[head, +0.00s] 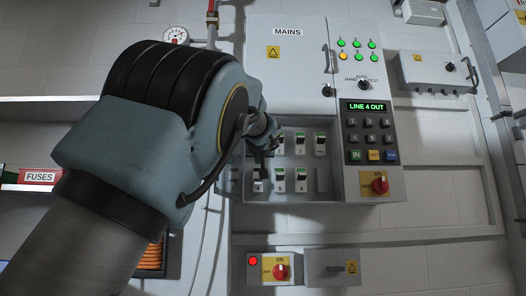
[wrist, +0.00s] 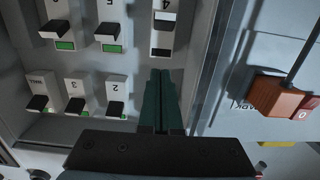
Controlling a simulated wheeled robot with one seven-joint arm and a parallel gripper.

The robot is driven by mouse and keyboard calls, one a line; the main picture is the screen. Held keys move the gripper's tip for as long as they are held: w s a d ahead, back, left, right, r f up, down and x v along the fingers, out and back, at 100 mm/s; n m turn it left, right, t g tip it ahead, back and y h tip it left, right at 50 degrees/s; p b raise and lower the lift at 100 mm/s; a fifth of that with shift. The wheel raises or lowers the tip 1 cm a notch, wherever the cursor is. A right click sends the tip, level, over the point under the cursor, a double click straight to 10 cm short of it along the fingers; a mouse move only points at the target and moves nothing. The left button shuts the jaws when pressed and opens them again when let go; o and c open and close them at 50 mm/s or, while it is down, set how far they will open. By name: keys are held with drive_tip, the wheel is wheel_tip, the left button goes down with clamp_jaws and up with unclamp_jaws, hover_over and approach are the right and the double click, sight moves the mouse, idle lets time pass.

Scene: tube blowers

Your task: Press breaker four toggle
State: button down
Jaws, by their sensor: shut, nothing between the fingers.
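Breaker four (wrist: 163,36) is a white block with a "4" label and a dark toggle, upside down at the top centre of the wrist view. It shows no green window, unlike its neighbours. In the head view it is the leftmost breaker (head: 258,182) of the lower row. My gripper (wrist: 161,74) is shut and empty. Its dark green fingers point at the panel, with the tips just below breaker four in the wrist view. Contact cannot be told. In the head view my gripper (head: 266,168) is small and dark, partly behind my wrist.
Breakers five (wrist: 110,30) and six (wrist: 60,25) stand beside breaker four, both with green windows. A keypad's display (head: 367,107) reads "LINE 4 OUT". A red rotary switch (head: 380,184) is at the cabinet's lower right. An orange-brown block (wrist: 275,95) is at right in the wrist view.

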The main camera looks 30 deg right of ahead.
drive_tip(key=s+a+f+b, duration=0.2)
drive_tip(key=s+a+b, duration=0.2)
drive_tip(key=s+b, duration=0.4)
drive_tip(key=shift+s, duration=0.4)
idle(0.5)
